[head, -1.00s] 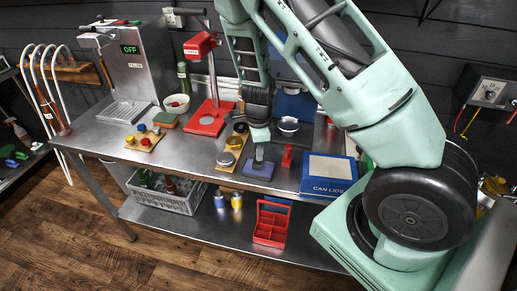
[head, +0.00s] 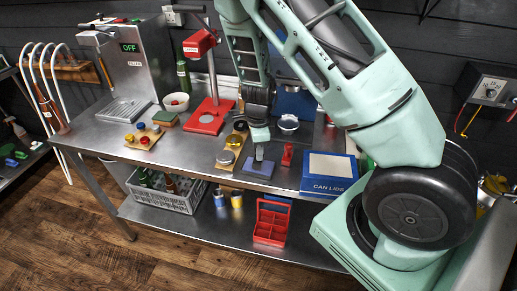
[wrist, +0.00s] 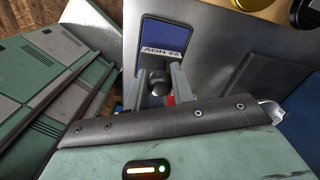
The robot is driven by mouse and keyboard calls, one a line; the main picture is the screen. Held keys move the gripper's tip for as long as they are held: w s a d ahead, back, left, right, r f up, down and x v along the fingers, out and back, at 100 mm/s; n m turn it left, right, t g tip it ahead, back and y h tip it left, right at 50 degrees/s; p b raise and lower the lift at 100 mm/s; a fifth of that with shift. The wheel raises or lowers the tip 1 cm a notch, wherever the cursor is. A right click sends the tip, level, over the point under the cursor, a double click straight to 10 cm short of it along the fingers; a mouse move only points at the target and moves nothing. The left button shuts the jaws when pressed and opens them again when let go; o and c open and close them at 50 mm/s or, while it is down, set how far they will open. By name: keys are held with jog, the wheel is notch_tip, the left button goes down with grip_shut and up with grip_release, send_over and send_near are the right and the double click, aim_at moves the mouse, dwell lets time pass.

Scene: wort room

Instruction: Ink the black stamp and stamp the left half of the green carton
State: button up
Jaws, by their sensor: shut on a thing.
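My gripper (head: 260,138) is shut on the black stamp, low over the front of the steel bench. The stamp's dark round knob (wrist: 160,82) shows between the fingers in the wrist view; its printing face cannot be made out. A blue pad (head: 257,169) lies at the bench's front edge, just in front of and below the stamp. Whether stamp and pad touch is unclear. I cannot make out a green carton for certain.
A small red object (head: 287,154) stands close right of the stamp. The blue CAN LIDS box (head: 330,187) is further right. A metal bowl (head: 288,123) is behind.

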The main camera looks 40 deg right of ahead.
jog(key=shift+f, duration=0.55)
dwell(1.2)
notch_tip(320, 180, up, 7)
jog(key=p, duration=0.6)
jog(key=shift+r, duration=0.1)
dwell(0.4)
